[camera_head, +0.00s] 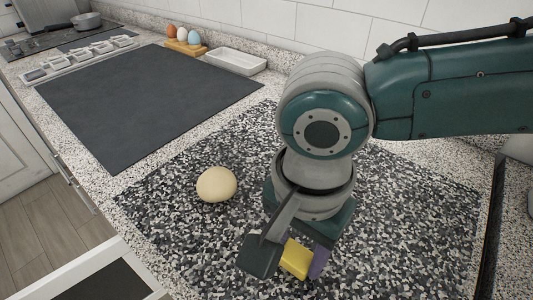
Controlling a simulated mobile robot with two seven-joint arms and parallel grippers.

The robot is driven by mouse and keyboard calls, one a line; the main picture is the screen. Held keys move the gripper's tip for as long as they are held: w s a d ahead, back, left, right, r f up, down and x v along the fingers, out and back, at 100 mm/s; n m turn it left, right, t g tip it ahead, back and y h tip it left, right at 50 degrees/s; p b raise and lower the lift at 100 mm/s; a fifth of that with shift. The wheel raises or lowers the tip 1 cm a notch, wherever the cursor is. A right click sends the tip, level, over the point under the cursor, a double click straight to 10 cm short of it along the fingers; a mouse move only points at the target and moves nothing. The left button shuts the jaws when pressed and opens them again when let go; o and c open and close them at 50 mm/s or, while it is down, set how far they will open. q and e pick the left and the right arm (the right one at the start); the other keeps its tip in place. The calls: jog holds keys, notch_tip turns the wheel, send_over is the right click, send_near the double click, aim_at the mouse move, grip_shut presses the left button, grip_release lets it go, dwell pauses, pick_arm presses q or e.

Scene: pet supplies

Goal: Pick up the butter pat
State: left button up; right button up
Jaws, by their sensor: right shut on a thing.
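The butter pat is a small yellow block (296,259) near the bottom middle of the head view. It sits between the fingers of my right gripper (283,257), which is shut on it. A dark finger is on its left and a purple-grey piece is on its right. The gripper points down over the speckled black-and-white mat (420,230). I cannot tell whether the butter touches the mat. My right arm comes in from the right and hides part of the mat. My left gripper is not in view.
A cream egg-shaped object (216,184) lies on the mat left of my gripper. A dark grey mat (150,100) lies farther left. Behind are a wooden egg holder (184,48) with coloured eggs, a white tray (236,61) and a pan (86,21) on the stove.

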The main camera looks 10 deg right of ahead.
aim_at(299, 253)
jog(key=c, duration=0.6)
jog(key=shift+r, duration=0.15)
jog(key=shift+c, duration=0.2)
jog(key=shift+r, duration=0.3)
notch_tip(299, 253, up, 19)
jog(key=p, duration=0.3)
jog(key=w+d+r+n+p, duration=0.2)
jog(key=d+r+n, duration=0.6)
jog(key=r+n, duration=0.3)
jog(key=s+r+p, duration=0.3)
jog(key=r+p, duration=1.5)
jog(key=s+r+p, duration=0.3)
jog(key=r+p, duration=1.5)
jog(key=p, duration=0.1)
jog(key=shift+r+m+p, duration=0.3)
jog(key=shift+m, duration=0.1)
